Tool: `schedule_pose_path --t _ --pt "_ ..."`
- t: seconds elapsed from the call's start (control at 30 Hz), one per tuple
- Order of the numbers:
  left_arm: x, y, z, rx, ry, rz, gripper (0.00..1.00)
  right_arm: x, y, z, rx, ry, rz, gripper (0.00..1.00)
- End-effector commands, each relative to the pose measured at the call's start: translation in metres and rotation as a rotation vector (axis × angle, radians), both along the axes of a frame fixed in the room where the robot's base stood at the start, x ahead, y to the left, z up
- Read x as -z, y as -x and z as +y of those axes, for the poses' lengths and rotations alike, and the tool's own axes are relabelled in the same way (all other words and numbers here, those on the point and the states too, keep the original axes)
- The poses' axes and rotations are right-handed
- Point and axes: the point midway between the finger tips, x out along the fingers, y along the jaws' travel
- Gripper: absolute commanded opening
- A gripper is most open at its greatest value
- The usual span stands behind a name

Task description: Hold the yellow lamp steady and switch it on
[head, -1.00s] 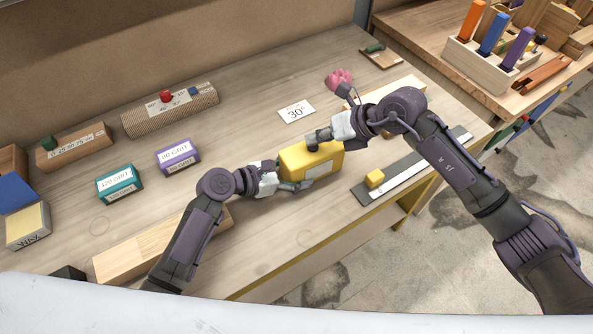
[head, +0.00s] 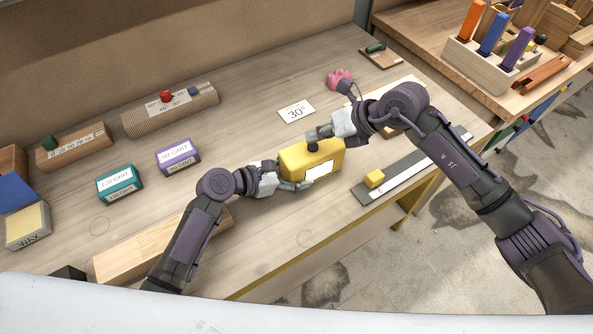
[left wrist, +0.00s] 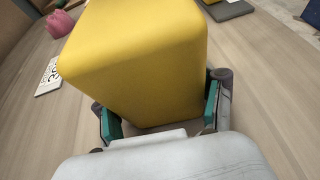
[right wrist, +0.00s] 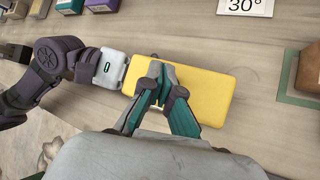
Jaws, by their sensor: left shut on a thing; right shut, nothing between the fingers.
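The yellow lamp (head: 298,160) lies on the bench, a rounded yellow block with a bright white panel (head: 319,171) on its front side. A dark knob (head: 312,146) shows on its top. My left gripper (head: 287,178) is shut on the lamp's left end; in the left wrist view the green-padded fingers (left wrist: 160,112) flank the yellow body (left wrist: 140,60). My right gripper (head: 316,137) is shut and empty, its tips right at the lamp's top by the knob. In the right wrist view the closed fingers (right wrist: 163,85) hide the knob over the lamp (right wrist: 212,95).
A dark strip with a white scale and a small yellow block (head: 374,178) lies right of the lamp. A 30° card (head: 296,111) and a pink object (head: 339,79) are behind. Teal (head: 119,183) and purple (head: 177,156) grit blocks stand left, a wooden board (head: 140,250) in front.

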Motion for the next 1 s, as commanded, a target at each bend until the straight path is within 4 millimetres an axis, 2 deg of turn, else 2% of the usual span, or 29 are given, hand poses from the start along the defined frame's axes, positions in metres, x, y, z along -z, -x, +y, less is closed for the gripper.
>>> schedule_pose_path --t 0.6,1.0 --pt "0.001 0.001 0.0 0.001 -0.003 0.001 0.05 -0.054 -0.001 0.0 -0.001 -0.001 -0.002 0.0" --pt "0.001 0.001 0.0 0.001 -0.002 0.002 0.05 -0.06 0.0 0.0 0.0 0.0 0.0 0.0"
